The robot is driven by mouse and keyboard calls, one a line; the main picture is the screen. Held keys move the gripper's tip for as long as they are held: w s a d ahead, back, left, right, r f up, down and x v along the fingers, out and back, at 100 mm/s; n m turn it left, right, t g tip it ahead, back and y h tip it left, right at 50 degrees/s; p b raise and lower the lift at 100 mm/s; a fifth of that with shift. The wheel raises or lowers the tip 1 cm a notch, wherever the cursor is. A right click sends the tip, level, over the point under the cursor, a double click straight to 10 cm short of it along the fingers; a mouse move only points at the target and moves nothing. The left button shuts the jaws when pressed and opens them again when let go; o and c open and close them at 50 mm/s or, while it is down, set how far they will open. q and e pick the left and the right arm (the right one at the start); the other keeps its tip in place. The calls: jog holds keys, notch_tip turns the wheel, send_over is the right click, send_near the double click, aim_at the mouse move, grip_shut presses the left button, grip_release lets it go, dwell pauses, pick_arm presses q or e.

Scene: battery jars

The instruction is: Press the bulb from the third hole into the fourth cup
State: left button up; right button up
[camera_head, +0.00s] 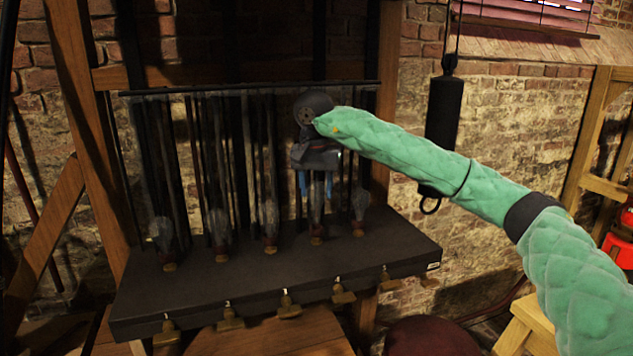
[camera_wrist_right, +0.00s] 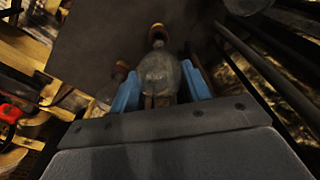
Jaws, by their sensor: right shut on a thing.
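My right gripper (camera_head: 316,185) points down, its blue fingers shut on a clear glass bulb (camera_head: 317,212) at the fourth place from the left. In the right wrist view the bulb (camera_wrist_right: 160,72) lies between the two blue fingers (camera_wrist_right: 160,90), with its brass-coloured end away from the palm. The bulb's lower end is at the fourth cup (camera_head: 317,240) on the dark shelf; I cannot tell whether it is fully seated. A similar glass piece (camera_head: 270,215) stands at the third place. My left gripper is not in view.
More glass pieces stand at the first (camera_head: 162,232), second (camera_head: 220,225) and fifth (camera_head: 360,205) places, the fifth close beside my gripper. Dark upright rods are behind them. Several brass fittings (camera_head: 289,308) hang along the shelf's (camera_head: 200,297) front edge. A black cylinder (camera_head: 444,125) hangs at right.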

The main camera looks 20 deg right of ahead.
aim_at(317, 211)
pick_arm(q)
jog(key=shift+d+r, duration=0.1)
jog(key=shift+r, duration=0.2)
pick_arm(e)
jog(key=shift+f, duration=0.6)
pick_arm(q)
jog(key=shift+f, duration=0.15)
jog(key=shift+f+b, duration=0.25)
jog(key=shift+b, duration=0.15)
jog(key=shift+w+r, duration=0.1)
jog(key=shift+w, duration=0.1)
